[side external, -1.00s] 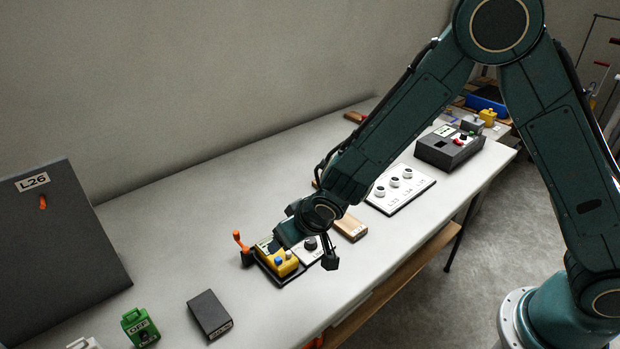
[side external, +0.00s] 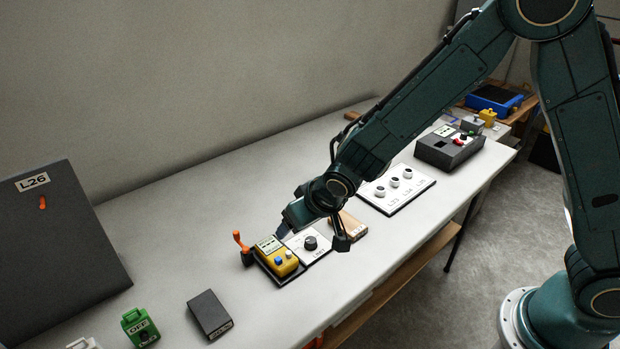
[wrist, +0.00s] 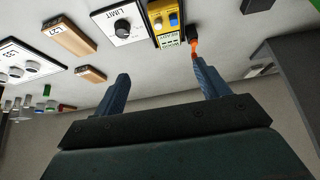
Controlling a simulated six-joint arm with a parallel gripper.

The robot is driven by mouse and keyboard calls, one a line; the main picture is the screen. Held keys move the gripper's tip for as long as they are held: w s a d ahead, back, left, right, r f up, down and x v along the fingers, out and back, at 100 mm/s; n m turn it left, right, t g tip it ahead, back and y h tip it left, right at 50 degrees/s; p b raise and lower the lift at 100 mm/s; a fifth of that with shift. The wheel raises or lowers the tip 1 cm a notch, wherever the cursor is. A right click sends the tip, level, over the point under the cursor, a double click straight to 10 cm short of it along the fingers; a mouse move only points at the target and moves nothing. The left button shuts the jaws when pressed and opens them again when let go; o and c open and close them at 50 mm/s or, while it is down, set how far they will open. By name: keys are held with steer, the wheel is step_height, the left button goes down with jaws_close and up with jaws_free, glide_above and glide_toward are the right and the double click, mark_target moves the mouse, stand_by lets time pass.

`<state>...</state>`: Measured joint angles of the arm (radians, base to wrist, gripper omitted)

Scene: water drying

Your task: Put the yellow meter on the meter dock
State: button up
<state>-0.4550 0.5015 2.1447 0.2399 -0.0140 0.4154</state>
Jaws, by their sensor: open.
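The yellow meter (side external: 275,258), with a pale display and blue and white knobs, sits on a dark plate (side external: 284,282) that I take for the meter dock, between an orange lever and a white dial panel. In the wrist view the meter (wrist: 166,14) is at the top, beyond my fingertips. My gripper (side external: 284,229) is above and behind the meter, apart from it in the side view. In the wrist view my gripper (wrist: 162,82) has its fingers wide apart with nothing between them.
The orange lever (side external: 238,240) stands close left of the meter; the LIMIT dial panel (side external: 308,246) adjoins its right. A wooden block (side external: 351,226) and white knob panel (side external: 398,190) lie further right. A dark block (side external: 209,313) and green OFF device (side external: 139,326) are at front left.

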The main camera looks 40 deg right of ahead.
steer(key=s+d+r, duration=0.5)
steer(key=r, duration=0.3)
steer(key=s+d+r, duration=0.5)
steer(key=s+r, duration=0.1)
steer(key=r, duration=0.2)
steer(key=s+d+r, duration=0.2)
steer(key=s, duration=0.6)
steer(key=s+d+r, duration=0.2)
steer(key=s+d, duration=0.1)
steer(key=s, duration=0.5)
steer(key=shift+r+g, duration=0.3)
steer(key=shift+g, duration=0.1)
